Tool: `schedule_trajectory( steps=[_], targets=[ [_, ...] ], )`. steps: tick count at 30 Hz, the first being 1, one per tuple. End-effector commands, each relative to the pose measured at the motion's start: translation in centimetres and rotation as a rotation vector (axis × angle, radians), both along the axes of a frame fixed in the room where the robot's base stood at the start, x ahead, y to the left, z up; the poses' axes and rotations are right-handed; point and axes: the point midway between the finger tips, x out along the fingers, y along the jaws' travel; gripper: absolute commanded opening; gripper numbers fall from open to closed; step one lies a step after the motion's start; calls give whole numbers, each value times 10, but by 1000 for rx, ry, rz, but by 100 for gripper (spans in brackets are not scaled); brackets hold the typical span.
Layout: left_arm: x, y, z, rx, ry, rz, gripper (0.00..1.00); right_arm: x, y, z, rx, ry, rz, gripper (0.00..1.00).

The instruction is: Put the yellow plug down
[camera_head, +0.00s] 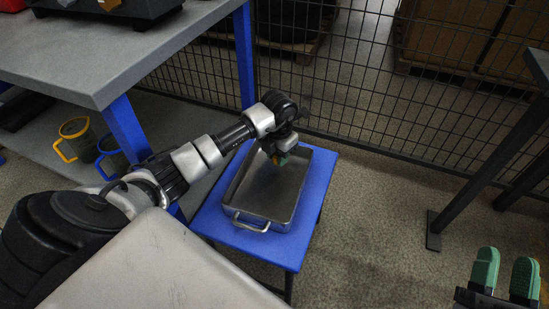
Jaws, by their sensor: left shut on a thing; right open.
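My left gripper (281,156) is over the far part of a grey metal tray (243,208), pointing down. It is shut on the yellow plug (275,159), of which only a small yellow-orange bit shows beside a green fingertip. The rest of the plug is hidden by the gripper. I cannot tell whether the plug touches the tray floor. The tray looks otherwise empty and stands on a blue stand (288,247). My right gripper (505,274), with green fingertips, is open and empty at the bottom right, away from the tray.
A grey workbench (75,60) with blue legs stands at the left, with a dark box (135,12) on top. A wire fence (375,90) runs behind. Floor right of the stand is clear.

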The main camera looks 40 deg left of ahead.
Motion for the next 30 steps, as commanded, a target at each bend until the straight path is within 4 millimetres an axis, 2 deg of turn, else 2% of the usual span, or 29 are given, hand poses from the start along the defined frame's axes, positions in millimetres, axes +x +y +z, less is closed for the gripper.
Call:
schedule_trajectory(
  steps=[1,7,16,30],
  targets=[
    [0,-3,-6,-1,0,-1,0,-3,0,3,15,-51,4,43],
    [0,-7,-11,0,0,-1,0,-13,0,18,52,-182,10,43],
    [0,-7,-10,0,0,-1,0,-14,0,21,56,-196,11,43],
    [0,-7,-21,0,0,-1,0,-23,-2,29,84,-297,15,43]
  ],
)
